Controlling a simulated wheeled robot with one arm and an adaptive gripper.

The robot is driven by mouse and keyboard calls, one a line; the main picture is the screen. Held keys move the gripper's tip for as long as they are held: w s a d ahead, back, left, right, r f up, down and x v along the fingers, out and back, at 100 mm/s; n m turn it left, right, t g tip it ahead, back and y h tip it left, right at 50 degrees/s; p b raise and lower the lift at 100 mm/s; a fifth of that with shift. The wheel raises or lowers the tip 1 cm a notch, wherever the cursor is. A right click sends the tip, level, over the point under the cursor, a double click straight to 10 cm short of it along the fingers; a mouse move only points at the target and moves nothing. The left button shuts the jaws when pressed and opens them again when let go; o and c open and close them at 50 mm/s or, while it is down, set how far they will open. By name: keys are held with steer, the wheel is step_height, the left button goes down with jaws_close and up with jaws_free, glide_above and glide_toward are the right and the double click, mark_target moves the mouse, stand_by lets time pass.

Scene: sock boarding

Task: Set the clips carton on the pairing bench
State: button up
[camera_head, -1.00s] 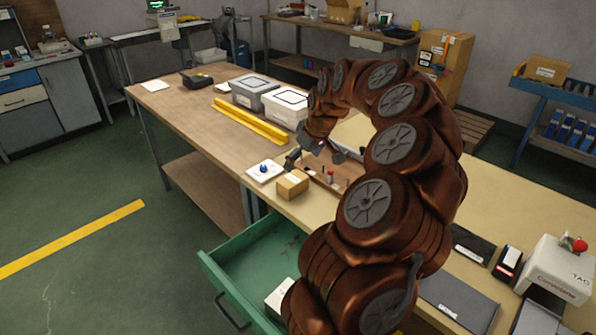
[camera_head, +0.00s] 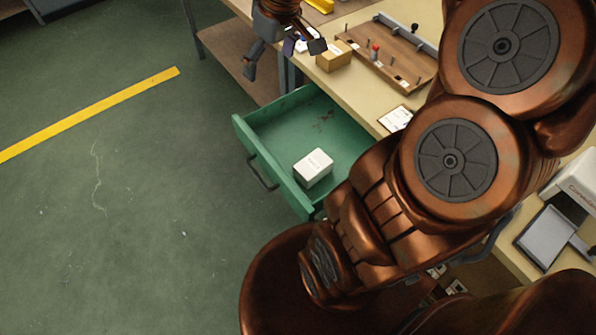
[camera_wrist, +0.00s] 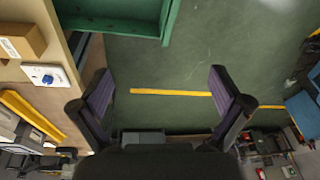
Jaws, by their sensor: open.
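A small white carton (camera_head: 313,166) with dark print on top sits in the open green drawer (camera_head: 262,118); its print is too small to read. A brown cardboard box (camera_head: 334,57) stands on the bench top (camera_head: 372,90) above the drawer and shows in the wrist view (camera_wrist: 22,42). I cannot tell which bench is the pairing bench. My gripper (camera_head: 284,60) is open and empty, near the bench's edge, above and behind the drawer in the head view. In the wrist view its fingers (camera_wrist: 162,90) are spread over the floor, with the drawer's edge above them.
A wooden fixture (camera_head: 390,55) with pegs and a white card (camera_head: 395,119) are on the bench. A white pad with a blue knob (camera_wrist: 45,77) lies by the cardboard box. The green floor left of the drawer is clear, with a yellow line (camera_head: 90,113).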

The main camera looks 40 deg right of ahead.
steer(key=s+a+f+m+g, duration=0.1)
steer(key=s+a, duration=0.4)
steer(key=s, duration=0.6)
steer(key=s+a+f+m+g+h, duration=0.1)
steer(key=s+a+f+g, duration=0.2)
steer(key=s, duration=0.8)
step_height(320, 180, down, 3)
steer(key=shift+s+a+r, duration=0.2)
steer(key=shift+s+a, duration=0.05)
steer(key=shift+a, duration=0.8)
step_height(320, 180, up, 7)
steer(key=p, duration=0.6)
steer(key=shift+f, duration=0.2)
steer(key=shift+f, duration=0.1)
